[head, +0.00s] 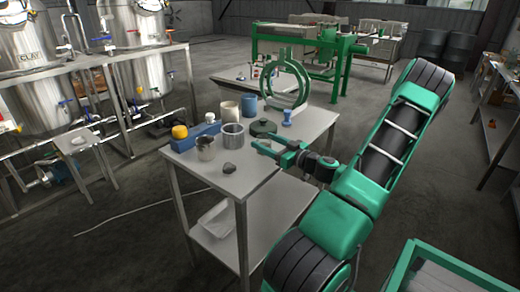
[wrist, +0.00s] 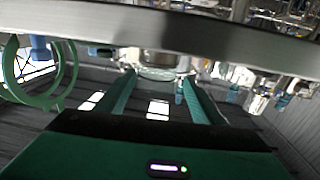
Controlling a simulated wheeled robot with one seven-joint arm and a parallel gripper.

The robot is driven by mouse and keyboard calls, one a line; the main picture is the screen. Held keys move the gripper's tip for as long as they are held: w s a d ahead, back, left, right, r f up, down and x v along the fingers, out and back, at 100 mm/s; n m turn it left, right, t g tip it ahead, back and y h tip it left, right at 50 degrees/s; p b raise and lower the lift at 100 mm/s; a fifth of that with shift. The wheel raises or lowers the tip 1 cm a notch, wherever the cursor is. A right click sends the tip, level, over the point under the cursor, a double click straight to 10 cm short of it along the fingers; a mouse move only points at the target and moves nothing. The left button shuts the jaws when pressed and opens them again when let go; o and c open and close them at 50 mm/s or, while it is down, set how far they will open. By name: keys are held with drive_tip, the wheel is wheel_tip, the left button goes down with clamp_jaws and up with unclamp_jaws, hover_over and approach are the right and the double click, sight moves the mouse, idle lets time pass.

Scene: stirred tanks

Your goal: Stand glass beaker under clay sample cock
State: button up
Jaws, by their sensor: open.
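A greyish, see-through cylinder, which looks like the glass beaker (head: 233,137), stands upright on the grey table among other vessels. My gripper (head: 270,150) is open and empty over the table's right side, pointing left, apart from the beaker. The wrist view appears upside down; my open fingers (wrist: 158,92) show there, with a clear round vessel (wrist: 158,70) beyond and between the tips. I cannot be sure it is the same beaker. The tank labelled CLAY (head: 30,58) stands at the left. Small coloured valves show below it; I cannot tell which is its sample cock.
Near the beaker are a metal mug (head: 206,148), a stone (head: 229,168), a white cup (head: 229,110), a blue cup (head: 249,105), a dark green lidded item (head: 263,128) and a green ring (head: 288,80). A small stand (head: 82,142) is by the clay tank. Open floor lies between.

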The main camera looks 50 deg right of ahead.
sight(259, 138)
drive_tip(key=shift+w+d+f, duration=0.1)
drive_tip(key=shift+w, duration=1)
drive_tip(key=shift+w+d+f, duration=0.1)
drive_tip(key=shift+w+d, duration=0.05)
drive_tip(key=shift+w, duration=0.9)
drive_tip(key=shift+w+d+f, duration=0.1)
drive_tip(key=shift+w, duration=1)
drive_tip(key=c, duration=1.3)
drive_tip(key=shift+r, duration=0.2)
drive_tip(key=shift+r, duration=4.85)
